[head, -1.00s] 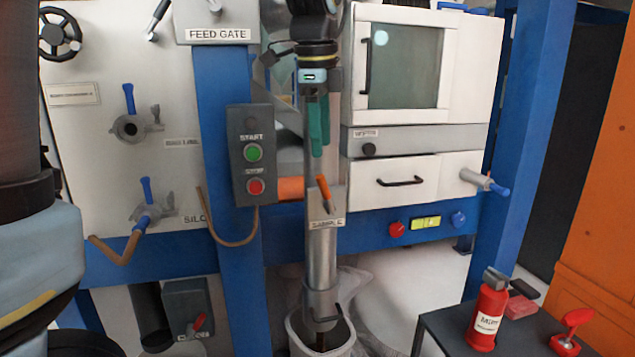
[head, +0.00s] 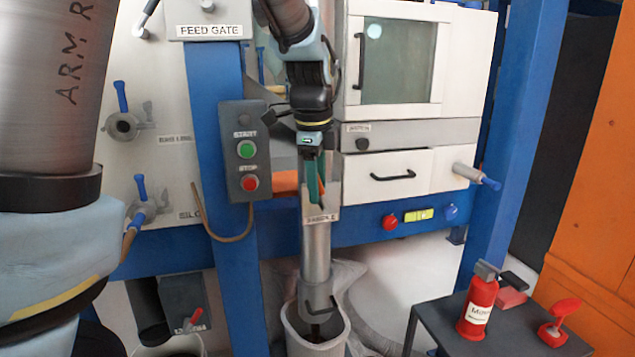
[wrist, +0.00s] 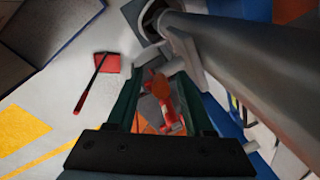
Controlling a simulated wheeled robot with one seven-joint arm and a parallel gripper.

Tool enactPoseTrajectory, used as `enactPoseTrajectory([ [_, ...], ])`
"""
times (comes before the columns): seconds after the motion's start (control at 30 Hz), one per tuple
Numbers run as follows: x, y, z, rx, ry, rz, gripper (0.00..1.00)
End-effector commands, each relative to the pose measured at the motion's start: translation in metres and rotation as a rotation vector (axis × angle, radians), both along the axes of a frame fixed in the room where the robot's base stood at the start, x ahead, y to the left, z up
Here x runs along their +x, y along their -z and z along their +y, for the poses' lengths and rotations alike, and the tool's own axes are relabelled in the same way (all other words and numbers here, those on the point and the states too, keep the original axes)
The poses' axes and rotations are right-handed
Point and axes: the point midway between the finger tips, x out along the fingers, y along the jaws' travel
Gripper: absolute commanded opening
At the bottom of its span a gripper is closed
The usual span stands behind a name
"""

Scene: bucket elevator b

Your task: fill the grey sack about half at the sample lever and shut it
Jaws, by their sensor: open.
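In the wrist view my gripper (wrist: 160,85) is open, and an orange piece, likely the lever (wrist: 160,86), shows between the fingers. I cannot tell whether they touch it. A pale grey open-topped holder (head: 318,343), apparently the sack, stands below the pipe's mouth. Its contents are mostly hidden.
A START/STOP box (head: 244,152) hangs left of the pipe on a blue post (head: 218,90). A drawer (head: 395,177) is to the right. A dark side table (head: 440,325) at lower right carries a red extinguisher-like bottle (head: 478,308) and a red stamp-like item (head: 557,322).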

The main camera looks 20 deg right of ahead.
Motion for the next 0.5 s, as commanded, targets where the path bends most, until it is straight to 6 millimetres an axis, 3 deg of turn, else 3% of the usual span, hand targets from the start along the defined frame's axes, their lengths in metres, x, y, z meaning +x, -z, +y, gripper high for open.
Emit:
enactPoseTrajectory([
  [0.07,0.0000,-0.0001,0.0000,0.000,0.000,0.000,0.52],
  [0.5,-0.0001,-0.0004,0.0000,0.000,0.000,0.000,0.03],
])
